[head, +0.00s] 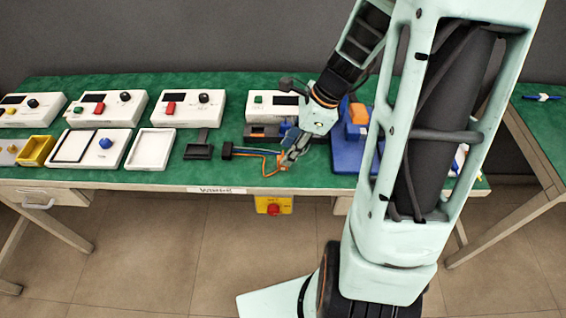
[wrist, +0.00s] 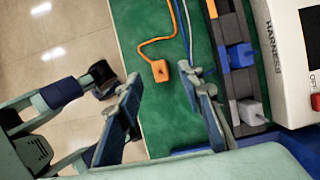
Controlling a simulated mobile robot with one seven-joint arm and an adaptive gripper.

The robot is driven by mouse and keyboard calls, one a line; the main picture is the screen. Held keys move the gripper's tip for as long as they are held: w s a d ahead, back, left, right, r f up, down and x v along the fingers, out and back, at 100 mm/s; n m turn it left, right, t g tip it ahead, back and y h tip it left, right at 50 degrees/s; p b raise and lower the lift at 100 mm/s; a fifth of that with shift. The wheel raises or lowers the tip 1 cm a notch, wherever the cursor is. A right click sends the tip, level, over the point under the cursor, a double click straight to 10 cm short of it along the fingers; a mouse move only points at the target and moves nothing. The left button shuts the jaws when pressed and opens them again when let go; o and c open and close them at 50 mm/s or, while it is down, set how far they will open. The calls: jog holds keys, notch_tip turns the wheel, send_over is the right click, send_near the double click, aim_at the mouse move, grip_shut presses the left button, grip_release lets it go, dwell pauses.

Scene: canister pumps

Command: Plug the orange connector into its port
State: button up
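The orange connector (wrist: 160,70) lies on the green mat at the end of its orange cable (wrist: 152,40). The orange cable also shows in the head view (head: 268,170), near my gripper (head: 290,158). In the wrist view my gripper (wrist: 162,78) is open, its fingers spread to either side of the connector's line, with nothing between them. I cannot tell its height above the mat. The dark port strip (wrist: 229,25) runs at right in front of the harness unit. A blue connector (wrist: 241,55) and a grey connector (wrist: 250,111) sit in it.
The white harness unit (wrist: 290,60) stands behind the strip. A dark cable block (head: 227,151) lies left of my gripper. A blue fixture (head: 347,155) with an orange block stands to the right. The table's front edge is close, with a yellow stop-button box (head: 273,205) below.

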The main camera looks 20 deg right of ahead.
jog(key=shift+x, duration=1.45)
jog(key=shift+c, duration=0.7)
jog(key=c, duration=0.8)
jog(key=shift+d+r, duration=0.1)
jog(key=shift+r, duration=0.1)
